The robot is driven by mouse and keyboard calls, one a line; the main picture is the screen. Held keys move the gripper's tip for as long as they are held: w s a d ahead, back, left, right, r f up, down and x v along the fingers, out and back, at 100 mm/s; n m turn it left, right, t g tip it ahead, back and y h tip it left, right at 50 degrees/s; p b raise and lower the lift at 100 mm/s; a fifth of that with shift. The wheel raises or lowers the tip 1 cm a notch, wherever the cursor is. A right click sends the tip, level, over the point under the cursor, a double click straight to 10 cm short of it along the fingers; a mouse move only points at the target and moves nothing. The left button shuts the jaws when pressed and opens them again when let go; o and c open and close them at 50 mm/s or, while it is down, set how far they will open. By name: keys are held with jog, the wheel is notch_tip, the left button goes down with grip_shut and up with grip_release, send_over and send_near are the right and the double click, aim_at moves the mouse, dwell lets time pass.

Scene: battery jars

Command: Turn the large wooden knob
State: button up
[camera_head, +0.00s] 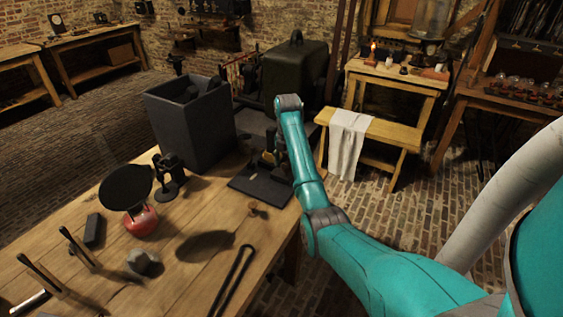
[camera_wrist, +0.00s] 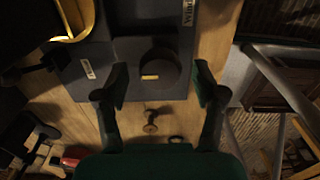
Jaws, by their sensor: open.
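A large round dark knob (camera_wrist: 158,68) with a small yellow mark sits on a dark panel (camera_wrist: 125,50) in the wrist view. Its wood cannot be made out in this light. My gripper (camera_wrist: 161,80) is open, with one finger to each side of the knob and gaps between; whether the fingertips are level with it cannot be told. In the head view my gripper (camera_head: 270,158) is mostly hidden behind my arm, above a flat dark base (camera_head: 258,187) at the table's far right edge. The knob cannot be made out there.
A small brown piece (camera_head: 256,208) lies on the wooden table (camera_head: 190,285); it also shows in the wrist view (camera_wrist: 150,127). A tall grey box (camera_head: 205,130), a red-based dish (camera_head: 140,221) and tongs (camera_head: 232,280) stand or lie left and nearer.

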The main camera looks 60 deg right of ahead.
jog(key=c, duration=1.1)
jog(key=shift+c, duration=0.2)
